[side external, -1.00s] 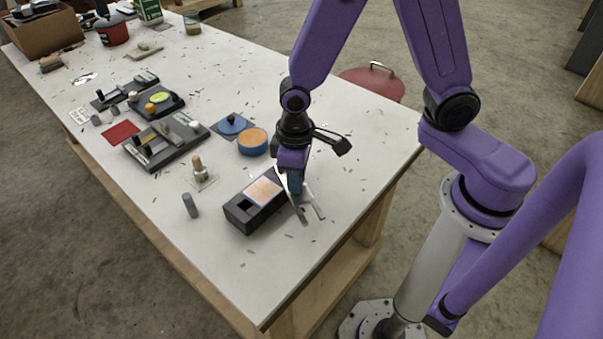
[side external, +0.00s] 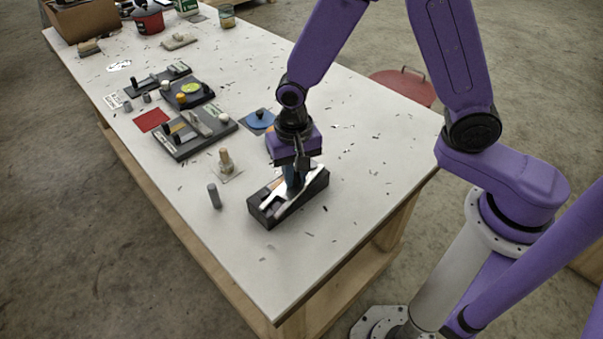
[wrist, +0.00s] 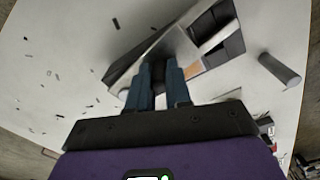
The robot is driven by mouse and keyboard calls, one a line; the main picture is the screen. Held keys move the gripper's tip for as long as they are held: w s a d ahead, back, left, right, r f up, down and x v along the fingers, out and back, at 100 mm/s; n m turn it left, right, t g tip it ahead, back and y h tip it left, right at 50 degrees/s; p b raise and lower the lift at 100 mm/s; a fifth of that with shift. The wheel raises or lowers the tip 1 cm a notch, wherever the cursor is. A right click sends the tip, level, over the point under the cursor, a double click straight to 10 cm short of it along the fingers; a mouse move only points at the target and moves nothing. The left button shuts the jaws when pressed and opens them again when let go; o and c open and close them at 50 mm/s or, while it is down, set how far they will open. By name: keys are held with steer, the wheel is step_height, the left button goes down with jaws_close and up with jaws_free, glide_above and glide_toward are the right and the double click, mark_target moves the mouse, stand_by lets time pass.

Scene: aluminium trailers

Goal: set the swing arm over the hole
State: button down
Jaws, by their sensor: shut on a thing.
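A dark oblong block (side external: 312,192) lies near the table's front corner. The silver swing arm (side external: 273,199) lies along its top, with its far end towards the block's dark, square hole. In the wrist view pale strips (wrist: 214,39) of the arm cross the dark opening (wrist: 228,50), which stays partly visible. My gripper (side external: 291,184) points down over the block, shut on the swing arm. A bit of the orange-tan patch (wrist: 194,71) on the block shows beside the fingers.
A grey cylinder (side external: 214,196) stands left of the block, and a peg on a small plate (side external: 226,162) stands behind it. A blue piece (side external: 260,120) and dark fixtures (side external: 196,130) lie farther back. The table's front corner is clear.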

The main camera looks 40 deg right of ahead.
steer(key=shift+w+m, duration=0.65)
steer(key=shift+m, duration=0.35)
steer(key=shift+w, duration=0.1)
steer(key=c, duration=1.1)
jaws_free()
steer(key=shift+o, duration=0.2)
step_height(320, 180, up, 18)
steer(key=shift+f, duration=0.25)
steer(key=s+d+f+n, duration=0.2)
steer(key=s+d+n, duration=0.4)
steer(key=s+n, duration=0.3)
steer(key=s+d+f+n, duration=0.2)
steer(key=s+d+n, duration=0.5)
steer(key=s+n, duration=0.3)
steer(key=s, duration=0.3)
steer(key=shift+d+f, duration=0.2)
steer(key=shift+f, duration=0.05)
